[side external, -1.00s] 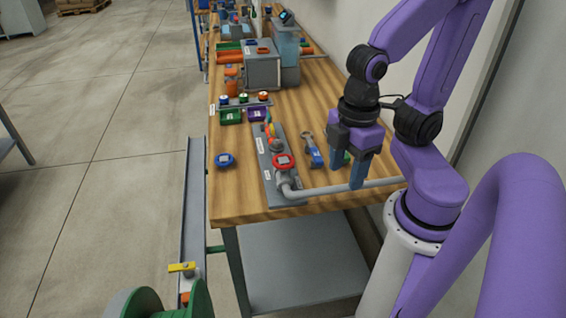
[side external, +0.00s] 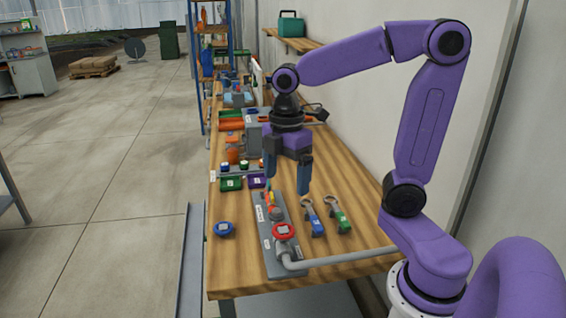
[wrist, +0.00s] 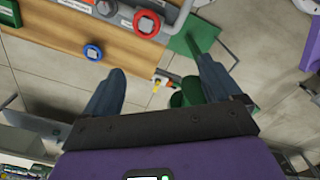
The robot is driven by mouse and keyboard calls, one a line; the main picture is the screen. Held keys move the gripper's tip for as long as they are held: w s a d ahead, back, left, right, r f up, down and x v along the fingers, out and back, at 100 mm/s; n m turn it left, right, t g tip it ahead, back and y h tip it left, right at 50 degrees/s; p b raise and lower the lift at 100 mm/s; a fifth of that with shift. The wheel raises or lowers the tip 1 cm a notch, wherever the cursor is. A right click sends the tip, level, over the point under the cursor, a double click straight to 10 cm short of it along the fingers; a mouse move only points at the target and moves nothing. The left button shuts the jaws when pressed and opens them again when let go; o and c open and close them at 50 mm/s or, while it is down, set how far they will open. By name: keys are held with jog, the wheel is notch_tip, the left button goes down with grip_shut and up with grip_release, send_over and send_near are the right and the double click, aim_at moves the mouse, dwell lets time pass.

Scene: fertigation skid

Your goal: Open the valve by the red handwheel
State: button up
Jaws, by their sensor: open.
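The red handwheel (side external: 284,231) sits on the pipe fitting at the near end of a grey mounting plate (side external: 281,262) on the wooden bench. It also shows near the top of the wrist view (wrist: 147,23). My gripper (side external: 287,187) is open and empty, pointing down above the bench. In the side view it appears above and beyond the handwheel, apart from it. In the wrist view the handwheel lies past the fingertips of my gripper (wrist: 160,65), not between them.
A loose-looking blue wheel (side external: 223,229) lies left of the plate. A grey pipe (side external: 340,258) runs right. Bench right of the tools is clear.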

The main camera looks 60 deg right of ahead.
jog(key=w+d+r, duration=0.1)
jog(key=w+d, duration=0.1)
send_near(283, 230)
jog(key=shift+n, duration=0.3)
notch_tip(283, 230, down, 9)
jog(key=shift+r, duration=0.2)
dwell(0.4)
